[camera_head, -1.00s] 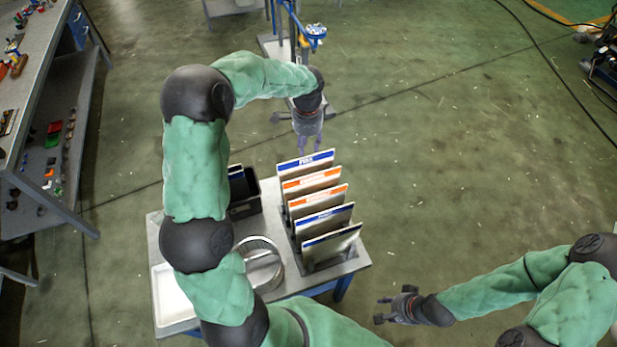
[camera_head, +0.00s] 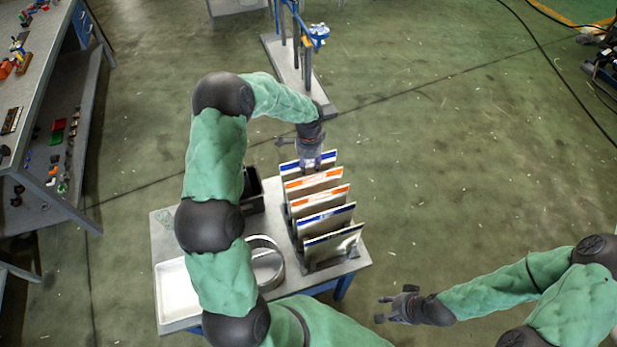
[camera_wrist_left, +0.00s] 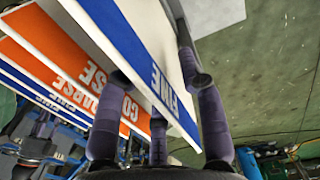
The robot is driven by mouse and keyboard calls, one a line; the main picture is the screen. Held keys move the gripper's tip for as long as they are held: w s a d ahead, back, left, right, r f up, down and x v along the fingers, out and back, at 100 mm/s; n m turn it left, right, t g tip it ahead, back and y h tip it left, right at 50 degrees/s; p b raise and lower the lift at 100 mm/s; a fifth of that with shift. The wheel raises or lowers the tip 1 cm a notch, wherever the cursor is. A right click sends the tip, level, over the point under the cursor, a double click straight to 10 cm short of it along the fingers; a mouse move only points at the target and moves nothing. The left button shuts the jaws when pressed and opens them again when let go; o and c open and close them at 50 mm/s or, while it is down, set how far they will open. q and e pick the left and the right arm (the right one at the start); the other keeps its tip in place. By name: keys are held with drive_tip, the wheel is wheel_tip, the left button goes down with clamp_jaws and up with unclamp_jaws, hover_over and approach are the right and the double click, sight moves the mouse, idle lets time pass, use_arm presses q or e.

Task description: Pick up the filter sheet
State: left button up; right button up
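Several upright filter sheets with blue or orange top bands stand in a rack (camera_head: 326,264) on a small table. The rearmost, blue-banded sheet (camera_head: 290,167) also shows in the left wrist view (camera_wrist_left: 135,50), marked FINE. My left gripper (camera_head: 316,166) is over this sheet's top edge. In the left wrist view its dark fingers (camera_wrist_left: 158,105) lie on both sides of the sheet, spread apart; firm contact is not clear. The orange-banded sheet (camera_wrist_left: 60,60) behind the left finger reads COARSE. My right gripper (camera_head: 381,309) is open and empty, right of the table.
On the table (camera_head: 161,236) are a black bin (camera_head: 253,190), a round metal vessel (camera_head: 265,262) and a white tray (camera_head: 175,292). A stand with a blue clamp (camera_head: 314,36) is behind the rack.

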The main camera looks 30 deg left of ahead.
use_arm(q)
clamp_jaws()
drive_tip(key=shift+r, duration=0.1)
